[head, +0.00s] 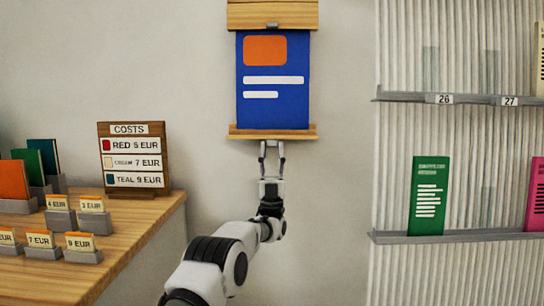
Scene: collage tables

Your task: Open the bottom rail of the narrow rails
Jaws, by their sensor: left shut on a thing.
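The narrow rails hang on the wall at the top centre, with a blue poster (273,110) between them. The poster has an orange block and white bars. The top rail (272,16) is a wooden board with a small clip at its lower edge. The bottom rail (245,133) is a wooden strip across the poster's lower edge. My left gripper (271,147) points up at the middle of the bottom rail from below, its fingertips at the rail and shut on it. The exact contact at the fingertips is too small to see. My right gripper is not in view.
A wooden table (140,245) at the left holds a costs board (135,158), price cards in grey holders and coloured cards. At the right, a ribbed wall has grey ledges (440,236) with a green leaflet (428,195) and a pink one. The wall between is bare.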

